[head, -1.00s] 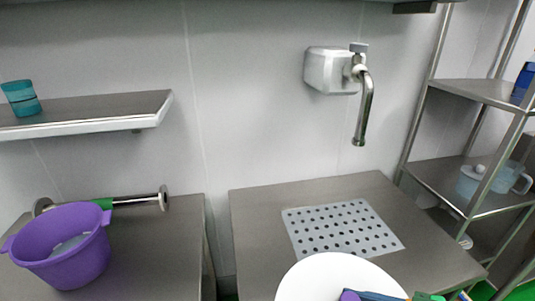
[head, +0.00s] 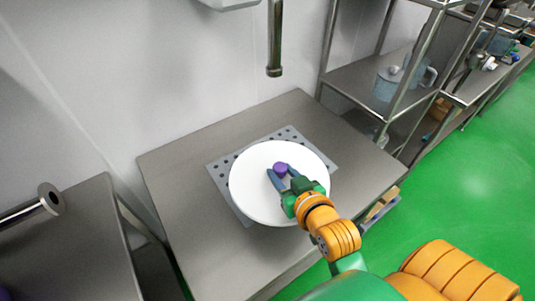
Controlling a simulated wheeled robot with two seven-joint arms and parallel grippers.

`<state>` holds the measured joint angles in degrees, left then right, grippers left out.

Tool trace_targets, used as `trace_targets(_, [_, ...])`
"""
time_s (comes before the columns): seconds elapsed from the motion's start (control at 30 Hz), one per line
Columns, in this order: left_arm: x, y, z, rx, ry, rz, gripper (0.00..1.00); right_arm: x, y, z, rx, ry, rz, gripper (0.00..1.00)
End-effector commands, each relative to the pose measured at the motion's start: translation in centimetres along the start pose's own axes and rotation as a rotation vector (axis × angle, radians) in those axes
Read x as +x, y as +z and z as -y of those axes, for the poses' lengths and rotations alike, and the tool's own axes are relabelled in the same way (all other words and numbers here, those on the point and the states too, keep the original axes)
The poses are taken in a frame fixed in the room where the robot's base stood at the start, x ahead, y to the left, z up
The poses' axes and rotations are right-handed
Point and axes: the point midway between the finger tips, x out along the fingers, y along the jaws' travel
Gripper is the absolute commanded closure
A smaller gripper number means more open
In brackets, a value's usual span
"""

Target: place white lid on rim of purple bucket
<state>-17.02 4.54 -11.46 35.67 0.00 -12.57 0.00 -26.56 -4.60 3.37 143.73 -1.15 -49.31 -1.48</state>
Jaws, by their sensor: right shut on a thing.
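The white lid (head: 262,203) is a large round disc with a small purple knob (head: 281,168) at its middle. It is over the perforated plate on the middle table. I cannot tell whether it touches the plate or hangs just above it. My right gripper (head: 279,173) comes in from the lower right, and its blue fingers are shut on the lid's knob. The purple bucket is not clearly in view now; a second ago it stood on the left table. My left gripper is not in view.
The perforated plate (head: 222,176) is set in the middle steel table (head: 180,180). A tap spout (head: 274,45) hangs behind it. The left table (head: 90,240) is across a gap. A shelf rack with a clear jug (head: 388,84) stands at the right; green floor is open there.

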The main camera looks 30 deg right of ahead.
Motion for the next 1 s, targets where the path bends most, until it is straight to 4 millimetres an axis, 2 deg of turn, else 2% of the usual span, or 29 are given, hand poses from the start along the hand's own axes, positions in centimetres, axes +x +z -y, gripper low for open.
trace_targets(0.03, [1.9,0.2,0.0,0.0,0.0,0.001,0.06,1.1,0.8,-0.3,0.0,0.005,-0.009,1.0])
trace_targets(0.1, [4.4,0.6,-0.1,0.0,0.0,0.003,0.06,2.7,1.3,-0.8,-0.002,0.009,-0.014,1.0])
trace_targets(0.2, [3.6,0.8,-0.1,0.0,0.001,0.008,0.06,5.5,0.4,-1.9,-0.003,0.007,-0.001,1.0])
trace_targets(0.33, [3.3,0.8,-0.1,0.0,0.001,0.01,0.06,9.6,0.5,-3.3,-0.002,0.008,0.001,1.0])
trace_targets(0.4, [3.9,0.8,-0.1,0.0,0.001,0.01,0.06,11.6,2.1,-3.7,-0.003,0.007,0.003,1.0])
trace_targets(0.5, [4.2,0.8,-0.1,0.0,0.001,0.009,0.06,13.7,3.2,-4.3,-0.003,0.007,0.001,1.0])
trace_targets(0.67, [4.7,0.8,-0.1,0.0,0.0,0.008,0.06,15.6,4.2,-4.8,-0.003,0.007,0.0,1.0])
trace_targets(0.83, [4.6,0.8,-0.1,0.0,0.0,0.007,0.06,16.7,6.8,-4.8,-0.003,0.008,0.001,1.0])
trace_targets(1.0, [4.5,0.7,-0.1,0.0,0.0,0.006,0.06,16.8,7.0,-4.8,-0.003,0.008,-0.002,1.0])
